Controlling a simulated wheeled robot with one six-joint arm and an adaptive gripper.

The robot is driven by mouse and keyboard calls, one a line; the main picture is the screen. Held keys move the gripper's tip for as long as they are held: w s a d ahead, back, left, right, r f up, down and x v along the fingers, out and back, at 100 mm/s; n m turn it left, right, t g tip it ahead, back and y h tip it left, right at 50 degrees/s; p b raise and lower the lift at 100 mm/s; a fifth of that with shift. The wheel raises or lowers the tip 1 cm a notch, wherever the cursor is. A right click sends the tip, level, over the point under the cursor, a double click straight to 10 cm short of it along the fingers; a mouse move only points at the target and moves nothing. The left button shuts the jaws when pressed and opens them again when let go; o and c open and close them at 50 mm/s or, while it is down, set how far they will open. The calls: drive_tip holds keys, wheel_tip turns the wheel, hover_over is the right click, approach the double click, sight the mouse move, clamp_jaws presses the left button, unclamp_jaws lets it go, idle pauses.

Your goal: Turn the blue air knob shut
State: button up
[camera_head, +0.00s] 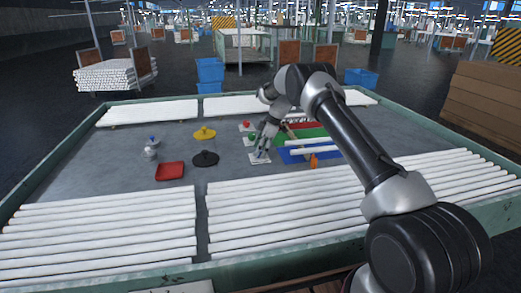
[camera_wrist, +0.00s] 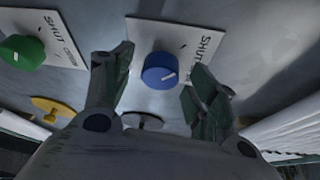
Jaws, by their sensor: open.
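The blue air knob (camera_wrist: 160,72) sits on a white plate (camera_wrist: 146,36) marked SHUT in the wrist view. A white pointer line on its face points toward the right, roughly at the SHUT lettering. My gripper (camera_wrist: 157,85) is open, with one finger on each side of the knob; I cannot tell whether either finger touches it. In the head view my gripper (camera_head: 264,148) is over the white plate (camera_head: 259,158), and the blue knob is hidden there.
A green knob (camera_wrist: 22,51) on its own plate is left in the wrist view. In the head view a red knob (camera_head: 246,125), yellow disc (camera_head: 204,133), black disc (camera_head: 205,158) and red tray (camera_head: 170,171) stand near. White tubes (camera_head: 100,230) line the table's front.

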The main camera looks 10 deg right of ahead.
drive_tip(key=v, duration=1.2)
